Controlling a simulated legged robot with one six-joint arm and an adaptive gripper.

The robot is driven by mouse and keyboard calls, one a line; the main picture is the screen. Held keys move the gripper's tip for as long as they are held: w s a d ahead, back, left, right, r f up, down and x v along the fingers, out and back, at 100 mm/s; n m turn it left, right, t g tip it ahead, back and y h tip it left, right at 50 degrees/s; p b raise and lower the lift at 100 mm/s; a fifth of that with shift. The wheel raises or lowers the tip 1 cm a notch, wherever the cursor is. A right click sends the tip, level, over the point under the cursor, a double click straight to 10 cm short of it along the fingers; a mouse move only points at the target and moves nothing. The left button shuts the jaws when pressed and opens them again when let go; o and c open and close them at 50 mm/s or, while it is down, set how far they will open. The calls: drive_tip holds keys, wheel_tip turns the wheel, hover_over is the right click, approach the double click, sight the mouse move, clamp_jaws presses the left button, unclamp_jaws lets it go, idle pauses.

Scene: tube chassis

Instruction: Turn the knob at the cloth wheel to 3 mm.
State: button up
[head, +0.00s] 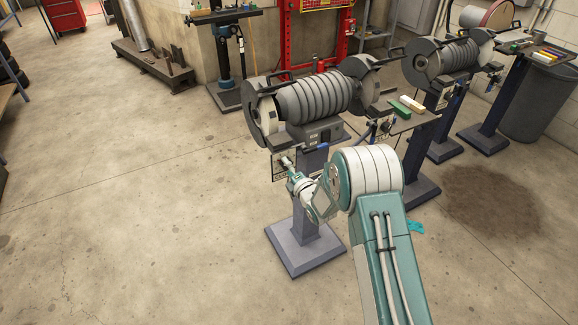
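A pedestal grinder with a ribbed grey motor (312,95) stands ahead of my arm. Its left guard (258,118) partly covers a pale wheel; its right guard (366,80) covers another. I cannot tell which wheel is cloth. A small dark panel (279,174) with light markings hangs below the left guard; a similar dark fitting (378,130) is below the right guard. My gripper (288,163) is in front of the left panel, seen from behind and very small. I cannot tell whether its fingers are open or touch a knob. Any knob and its scale are too small to read.
A tray (428,118) holding green and white bars stands right of the grinder. The pedestal base (305,247) is below my wrist. A second grinder (440,62) and a grey bin (540,100) are at the right. The floor at the left is clear.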

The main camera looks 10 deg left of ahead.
drive_tip(key=shift+w+d+r, duration=0.1)
drive_tip(key=shift+r, duration=0.1)
drive_tip(key=v, duration=1.1)
drive_tip(key=shift+s+d, duration=0.15)
drive_tip(key=shift+s, duration=0.25)
drive_tip(key=shift+s+f, duration=0.1)
